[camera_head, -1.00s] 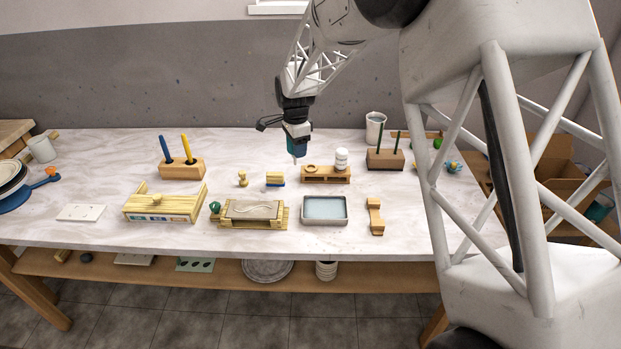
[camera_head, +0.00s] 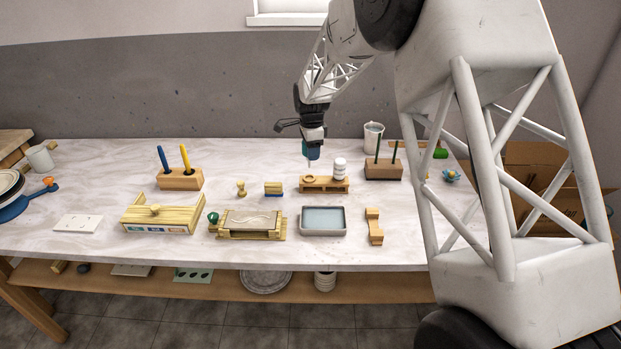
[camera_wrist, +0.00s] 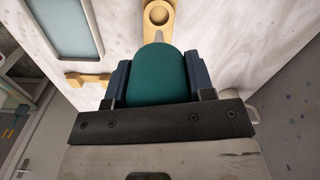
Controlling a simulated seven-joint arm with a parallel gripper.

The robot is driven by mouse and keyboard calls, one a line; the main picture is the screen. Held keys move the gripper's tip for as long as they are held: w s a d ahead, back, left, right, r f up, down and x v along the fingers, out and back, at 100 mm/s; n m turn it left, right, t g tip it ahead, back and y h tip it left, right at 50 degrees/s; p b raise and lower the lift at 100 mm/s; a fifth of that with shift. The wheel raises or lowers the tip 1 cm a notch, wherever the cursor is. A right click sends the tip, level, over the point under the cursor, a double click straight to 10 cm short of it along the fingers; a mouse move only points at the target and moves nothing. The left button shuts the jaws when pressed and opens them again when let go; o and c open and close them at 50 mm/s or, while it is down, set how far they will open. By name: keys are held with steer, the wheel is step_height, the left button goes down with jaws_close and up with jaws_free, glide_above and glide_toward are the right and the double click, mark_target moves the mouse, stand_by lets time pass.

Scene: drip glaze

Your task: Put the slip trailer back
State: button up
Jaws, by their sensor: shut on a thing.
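My gripper (camera_head: 313,146) is shut on the teal slip trailer (camera_wrist: 157,76), which points nozzle down in the head view. In the wrist view its rounded body sits between both fingers (camera_wrist: 157,85) and its pale nozzle sticks out beyond them. A low wooden stand (camera_head: 325,188) has a round ring-shaped opening at its left end and a white lidded jar (camera_head: 340,168) at its right. The nozzle tip appears above the ring end, apart from it. The wrist view shows the stand's round opening (camera_wrist: 158,15) just beyond the nozzle.
A water tray (camera_head: 323,233) and a wooden rest (camera_head: 374,226) lie in front. A brush block (camera_head: 384,170) and a pitcher (camera_head: 373,136) stand to the right. A small sponge-like block (camera_head: 273,188) and a stamp (camera_head: 241,188) lie left of the stand.

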steer(key=shift+f, duration=1.85)
steer(key=shift+f, duration=2.5)
steer(key=shift+f, duration=0.1)
steer(key=o, duration=1)
step_height(320, 180, up, 12)
steer(key=shift+r, duration=0.15)
